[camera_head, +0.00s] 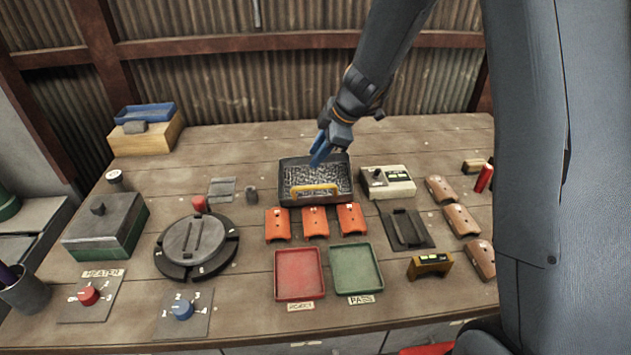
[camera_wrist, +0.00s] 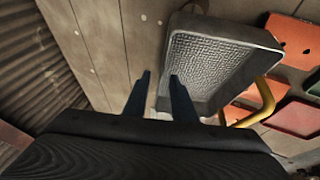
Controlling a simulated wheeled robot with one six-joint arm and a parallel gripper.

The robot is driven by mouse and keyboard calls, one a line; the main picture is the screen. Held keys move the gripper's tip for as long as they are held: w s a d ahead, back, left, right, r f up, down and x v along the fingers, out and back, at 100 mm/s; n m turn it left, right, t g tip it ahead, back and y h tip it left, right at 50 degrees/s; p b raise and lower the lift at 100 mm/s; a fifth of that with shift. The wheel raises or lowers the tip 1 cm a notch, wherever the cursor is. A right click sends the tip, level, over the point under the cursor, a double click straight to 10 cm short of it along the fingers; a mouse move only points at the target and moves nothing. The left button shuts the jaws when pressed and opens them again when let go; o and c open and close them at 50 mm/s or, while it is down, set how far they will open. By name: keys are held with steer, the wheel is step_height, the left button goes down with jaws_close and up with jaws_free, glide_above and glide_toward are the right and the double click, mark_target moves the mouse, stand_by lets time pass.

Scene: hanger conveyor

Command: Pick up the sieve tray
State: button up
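The sieve tray (camera_head: 318,201) is a dark rectangular tray with a pale, mesh-like floor and a yellow handle (camera_head: 314,190) at its near side. It sits at the middle of the bench and also shows in the wrist view (camera_wrist: 235,33). My gripper (camera_head: 317,160) is over the far part of the tray, with blue fingers pointing down. In the wrist view my gripper (camera_wrist: 160,75) has its two dark fingers apart, near one tray wall, with nothing seen between them. I cannot tell whether a finger touches the wall. The yellow handle is on the other side of the tray from the fingers.
Several orange parts (camera_head: 315,222) lie just in front of the tray. A red tray (camera_head: 299,275) and a green tray (camera_head: 357,270) are nearer. A pale control box (camera_head: 388,182) stands close on the right. A round dark device (camera_head: 195,245) is at left. The bench behind is clear.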

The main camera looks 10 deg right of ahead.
steer(key=shift+c, duration=0.2)
jaws_close()
stand_by(1.1)
